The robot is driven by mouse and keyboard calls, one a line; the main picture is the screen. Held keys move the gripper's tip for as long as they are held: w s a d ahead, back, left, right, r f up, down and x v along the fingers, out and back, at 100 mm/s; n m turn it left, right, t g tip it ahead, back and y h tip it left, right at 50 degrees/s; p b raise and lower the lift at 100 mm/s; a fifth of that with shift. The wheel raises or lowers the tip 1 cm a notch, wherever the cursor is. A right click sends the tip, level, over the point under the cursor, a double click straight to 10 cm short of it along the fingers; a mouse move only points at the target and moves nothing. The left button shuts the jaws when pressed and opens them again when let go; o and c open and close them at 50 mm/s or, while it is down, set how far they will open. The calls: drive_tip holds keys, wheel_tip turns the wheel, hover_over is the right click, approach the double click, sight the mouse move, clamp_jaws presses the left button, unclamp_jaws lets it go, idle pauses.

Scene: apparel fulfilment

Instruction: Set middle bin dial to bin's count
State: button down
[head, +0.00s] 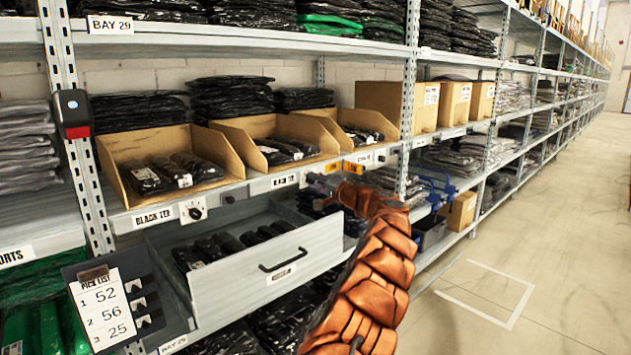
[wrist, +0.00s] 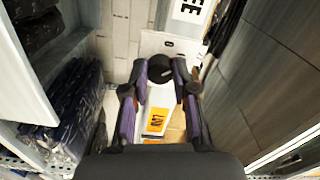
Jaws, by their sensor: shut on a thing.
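Three open cardboard bins stand on the shelf. The middle bin (head: 262,139) holds dark packed garments. Its dial is hidden behind my gripper (head: 318,182) in the head view. In the wrist view, a round black dial (wrist: 160,66) sits on a white plate (wrist: 178,42) between the fingertips of my gripper (wrist: 160,78), which is shut on it. I cannot read the dial's pointer or scale. The left bin (head: 180,170) has its own dial (head: 193,210) beside a BLACK TEE label. The right bin (head: 345,127) has a plate with a dark knob (head: 392,160).
An open grey drawer (head: 250,280) with dark packs juts out below the shelf edge. A pick list (head: 103,305) shows 1: 52, 2: 56, 3: 25. Orange tags (head: 353,168) sit on the shelf edge near my gripper. The aisle floor (head: 540,240) at right is clear.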

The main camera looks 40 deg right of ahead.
idle(0.3)
drive_tip(key=c, duration=0.9)
unclamp_jaws()
drive_tip(key=shift+s, duration=0.15)
drive_tip(key=s, duration=1.1)
drive_tip(key=shift+s+a, duration=0.15)
drive_tip(key=shift+s, duration=0.25)
